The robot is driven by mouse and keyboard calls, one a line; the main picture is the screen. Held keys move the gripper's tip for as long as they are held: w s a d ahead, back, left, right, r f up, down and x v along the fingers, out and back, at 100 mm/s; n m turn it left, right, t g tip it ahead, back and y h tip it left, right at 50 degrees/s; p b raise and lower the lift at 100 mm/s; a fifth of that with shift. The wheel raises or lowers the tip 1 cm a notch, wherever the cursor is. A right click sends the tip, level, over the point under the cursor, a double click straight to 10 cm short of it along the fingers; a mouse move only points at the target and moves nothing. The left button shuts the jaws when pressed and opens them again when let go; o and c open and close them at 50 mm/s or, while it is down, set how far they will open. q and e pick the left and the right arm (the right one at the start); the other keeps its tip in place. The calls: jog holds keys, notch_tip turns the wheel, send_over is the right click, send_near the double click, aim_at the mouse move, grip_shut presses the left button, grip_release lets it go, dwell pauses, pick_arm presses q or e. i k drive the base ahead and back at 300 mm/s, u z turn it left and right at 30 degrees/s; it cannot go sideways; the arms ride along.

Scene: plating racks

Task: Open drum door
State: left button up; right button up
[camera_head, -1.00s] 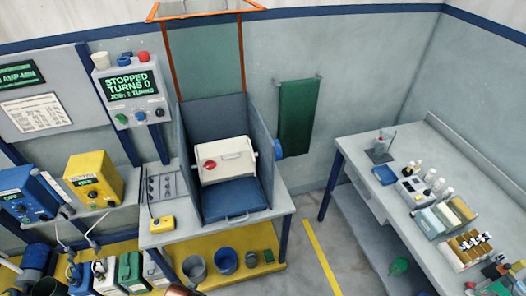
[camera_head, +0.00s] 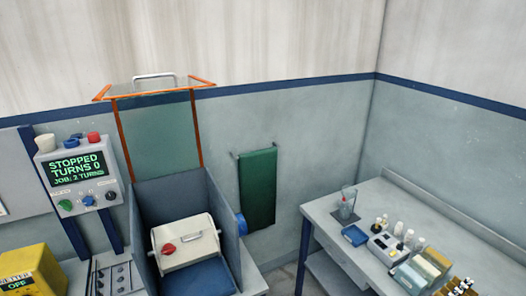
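The white drum (camera_head: 184,243) sits inside a grey-blue open-front housing (camera_head: 222,218). Its front face carries a red knob (camera_head: 168,249) on the left and a light bar handle (camera_head: 193,235) near the top. The drum's door looks closed, though its seam is too small to make out. A clear guard with an orange frame (camera_head: 160,135) stands raised above the housing. Neither of my grippers shows in this view.
A control box (camera_head: 82,176) reads "STOPPED TURNS 0, JOB: 2 TURNS". A blue tray (camera_head: 200,279) lies below the drum. A green towel (camera_head: 258,188) hangs on the wall. A bench (camera_head: 330,217) with bottles stands right. A yellow unit (camera_head: 27,270) is at lower left.

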aim_at(170, 231)
jog(key=z, duration=0.1)
jog(key=k, duration=1)
jog(key=u, duration=1.2)
jog(key=i, duration=1.35)
jog(key=z, duration=0.65)
